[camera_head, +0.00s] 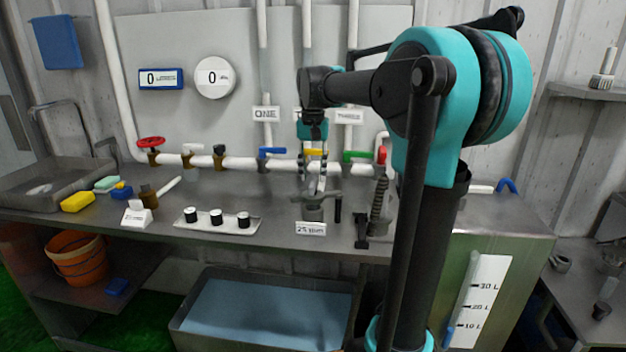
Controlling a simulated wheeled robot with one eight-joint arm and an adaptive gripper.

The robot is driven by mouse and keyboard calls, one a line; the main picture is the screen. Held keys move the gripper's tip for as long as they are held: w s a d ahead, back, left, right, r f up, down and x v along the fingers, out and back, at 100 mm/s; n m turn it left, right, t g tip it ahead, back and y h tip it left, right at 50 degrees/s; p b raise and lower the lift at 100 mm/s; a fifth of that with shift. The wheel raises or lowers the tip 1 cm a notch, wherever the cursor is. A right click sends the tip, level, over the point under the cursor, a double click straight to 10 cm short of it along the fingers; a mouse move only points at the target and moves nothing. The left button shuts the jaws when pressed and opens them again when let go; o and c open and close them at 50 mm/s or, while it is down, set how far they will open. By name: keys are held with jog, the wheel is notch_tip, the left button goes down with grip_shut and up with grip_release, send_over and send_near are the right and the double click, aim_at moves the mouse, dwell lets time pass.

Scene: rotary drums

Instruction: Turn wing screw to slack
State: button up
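A grey metal fitting with side wings, which looks like the wing screw (330,197), stands on the steel bench behind a small white label (311,229). My gripper (316,188) points straight down from above, its two thin fingers reaching to about the fitting's top. The fingers look a little apart. They are small here and overlap the fitting, so I cannot tell whether they touch or clamp it. Part of the fitting is hidden behind them.
A white pipe with coloured valve handles, including a red wheel (151,142) and a blue lever (271,151), runs along the back. A dark spring-like post (379,200) stands right of the fitting. A tray (247,226) with black-topped knobs lies left. My arm hides part of the bench's right side.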

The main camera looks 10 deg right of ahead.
jog(key=shift+f, duration=1.2)
jog(key=shift+c, duration=0.3)
grip_shut()
